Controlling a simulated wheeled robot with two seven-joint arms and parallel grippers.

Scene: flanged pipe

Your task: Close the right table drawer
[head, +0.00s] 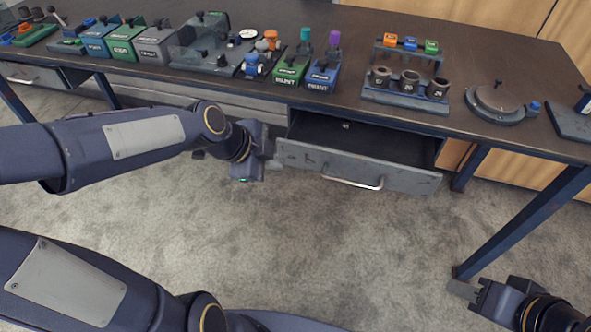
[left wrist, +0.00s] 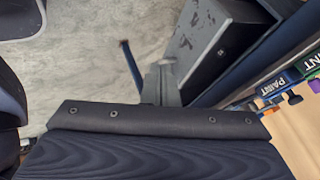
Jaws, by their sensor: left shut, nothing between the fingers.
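The right table drawer (head: 315,159) is pulled out from under the table, with its grey scuffed front and dark inside showing. Its bar handle (head: 352,184) is on the front. My left gripper (head: 274,162) is shut and empty at the left end of the drawer front; whether it touches is unclear. In the left wrist view the drawer (left wrist: 194,38) is just beyond the left gripper's fingers (left wrist: 160,84). My right gripper (head: 462,289) is at the lower right, away from the drawer, near a table leg; its finger gap cannot be made out.
The dark tabletop (head: 330,112) carries several coloured boxes, a rack with three cups (head: 408,83) and a round grey fixture (head: 497,102). A table leg (head: 525,222) stands right of the drawer. The carpet (head: 330,245) before the drawer is clear.

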